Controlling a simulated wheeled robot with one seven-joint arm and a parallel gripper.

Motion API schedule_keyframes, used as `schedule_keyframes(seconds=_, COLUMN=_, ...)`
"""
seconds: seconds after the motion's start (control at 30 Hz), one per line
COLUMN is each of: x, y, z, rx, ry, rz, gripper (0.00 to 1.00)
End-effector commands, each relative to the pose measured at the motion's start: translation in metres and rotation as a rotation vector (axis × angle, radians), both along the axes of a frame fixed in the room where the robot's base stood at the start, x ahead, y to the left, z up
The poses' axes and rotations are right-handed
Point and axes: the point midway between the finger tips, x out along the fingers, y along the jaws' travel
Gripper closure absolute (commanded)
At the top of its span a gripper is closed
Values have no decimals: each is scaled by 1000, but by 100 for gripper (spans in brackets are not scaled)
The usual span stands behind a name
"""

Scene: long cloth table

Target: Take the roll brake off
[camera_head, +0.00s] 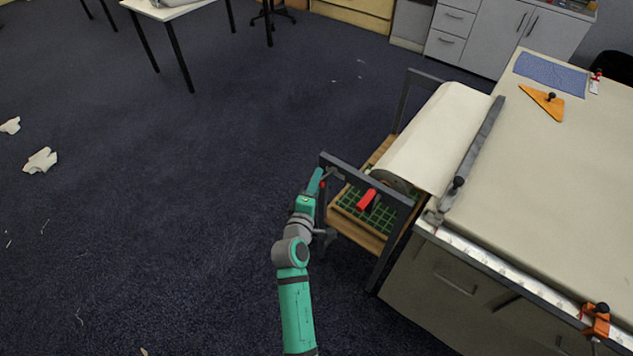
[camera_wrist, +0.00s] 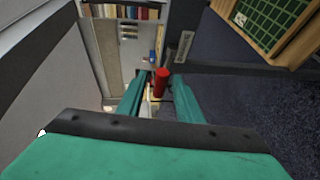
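The roll of pale cloth or paper (camera_head: 432,138) rests in a dark metal frame (camera_head: 366,178) at the table's left end. A small red knob (camera_wrist: 161,84), which looks like the brake's handle, stands between the fingertips of my gripper (camera_wrist: 158,92) in the wrist view. Gaps show on both sides of it, so the fingers look open around it. In the head view my gripper (camera_head: 318,184) is at the near left corner of the frame, with a bit of red beside it. The rest of the brake is hidden or too small to tell.
A red-handled object (camera_head: 366,199) lies on a green gridded mat (camera_head: 350,207) on the wooden shelf below the roll. A grey cutting bar (camera_head: 474,150) crosses the cloth table (camera_head: 560,190). An orange clamp (camera_head: 597,320) grips its near edge. The floor to the left is mostly clear.

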Motion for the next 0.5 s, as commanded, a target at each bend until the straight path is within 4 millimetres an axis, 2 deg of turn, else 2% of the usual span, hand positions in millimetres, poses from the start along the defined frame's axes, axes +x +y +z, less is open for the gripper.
schedule_keyframes(seconds=0.33, x=4, y=-4, z=-1, rx=1, ry=1, rz=-4, gripper=67)
schedule_keyframes(seconds=0.37, x=4, y=-4, z=-1, rx=1, ry=1, rz=-4, gripper=70)
schedule_keyframes(seconds=0.4, x=4, y=-3, z=-1, rx=1, ry=1, rz=-3, gripper=79)
schedule_keyframes(seconds=0.5, x=4, y=-1, z=-1, rx=0, ry=0, rz=0, gripper=100)
